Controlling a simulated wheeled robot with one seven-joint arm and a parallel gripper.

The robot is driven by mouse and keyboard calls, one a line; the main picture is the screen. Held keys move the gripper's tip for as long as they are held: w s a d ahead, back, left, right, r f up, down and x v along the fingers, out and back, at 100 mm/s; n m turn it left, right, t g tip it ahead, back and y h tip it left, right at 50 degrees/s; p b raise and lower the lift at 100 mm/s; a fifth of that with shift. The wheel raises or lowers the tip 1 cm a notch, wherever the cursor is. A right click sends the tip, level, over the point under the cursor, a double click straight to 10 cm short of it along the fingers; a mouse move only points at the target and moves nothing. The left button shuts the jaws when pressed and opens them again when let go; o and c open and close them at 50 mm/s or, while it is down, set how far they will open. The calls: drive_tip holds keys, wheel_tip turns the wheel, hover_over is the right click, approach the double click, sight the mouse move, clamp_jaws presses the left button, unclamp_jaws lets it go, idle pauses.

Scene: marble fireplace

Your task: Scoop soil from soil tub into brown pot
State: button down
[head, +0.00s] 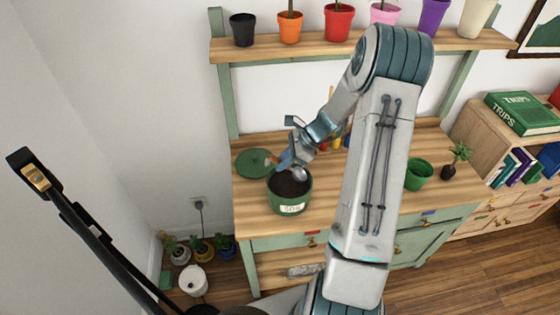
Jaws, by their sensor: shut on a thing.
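The soil tub (290,207) is a green round tub with a white label, standing on the wooden bench top and filled with dark soil (287,182). My gripper (291,150) is above the tub's back rim, shut on a small scoop (299,173). The scoop's metallic end is low over the soil at the back of the tub. I cannot tell whether it touches the soil or carries any. No larger brown pot is clear; a small dark pot (448,173) with a plant stands at the bench's right end. My arm hides the middle of the bench.
A green lid (255,162) lies left of the tub. An empty green pot (418,175) stands right of my arm. Coloured pots line the shelf (325,45) above. A bookcase (490,130) stands at the right. The bench's front left is clear.

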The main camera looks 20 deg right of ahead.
sight(271, 155)
wheel_tip(271, 155, down, 6)
drive_tip(key=b, duration=0.4)
drive_tip(key=shift+d+f, duration=0.15)
drive_tip(key=shift+f, duration=0.1)
wheel_tip(271, 155, up, 3)
drive_tip(key=p, duration=0.2)
drive_tip(key=shift+r+p, duration=0.2)
drive_tip(key=shift+p, duration=0.2)
drive_tip(key=shift+h, duration=0.9)
drive_tip(key=r+p, duration=0.1)
drive_tip(key=r, duration=0.1)
drive_tip(key=a+r+p, duration=0.1)
drive_tip(key=p, duration=0.1)
drive_tip(key=a+r+p, duration=0.1)
drive_tip(key=r+p, duration=0.1)
drive_tip(key=shift+w+r, duration=0.3)
drive_tip(key=shift+a+g+h, duration=0.15)
drive_tip(key=shift+g+h, duration=0.15)
drive_tip(key=shift+g, duration=0.1)
drive_tip(key=shift+w+a+r+g+h, duration=0.2)
drive_tip(key=shift+a+r+h, duration=0.15)
drive_tip(key=shift+h, duration=0.45)
drive_tip(key=shift+w+a+r+g+h, duration=0.1)
drive_tip(key=shift+a+r+g+h, duration=0.25)
drive_tip(key=shift+h, duration=0.45)
drive_tip(key=shift+f, duration=0.1)
